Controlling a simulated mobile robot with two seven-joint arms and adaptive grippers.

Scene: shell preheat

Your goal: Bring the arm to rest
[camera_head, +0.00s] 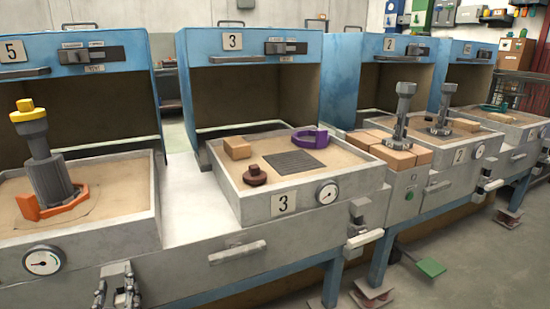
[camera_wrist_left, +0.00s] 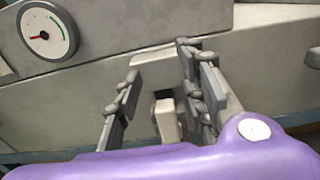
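My left gripper (camera_head: 117,287) shows at the bottom edge of the head view, in front of the grey bench below tray 5 and to the right of its gauge (camera_head: 44,261). In the left wrist view the two fingers of the left gripper (camera_wrist_left: 160,85) stand apart with nothing held between them. A pale handle or block (camera_wrist_left: 166,118) on the bench front shows behind the gap; I cannot tell whether the fingers touch the bench. My right gripper is in neither view.
The sand tray of station 5 (camera_head: 120,233) holds a grey tool with a yellow top (camera_head: 46,160) and an orange bracket (camera_head: 55,204). Tray 3 (camera_head: 262,204) holds a tan block (camera_head: 237,148), a brown knob (camera_head: 255,176) and a purple clamp (camera_head: 310,139). Bench handles (camera_head: 237,252) stick out.

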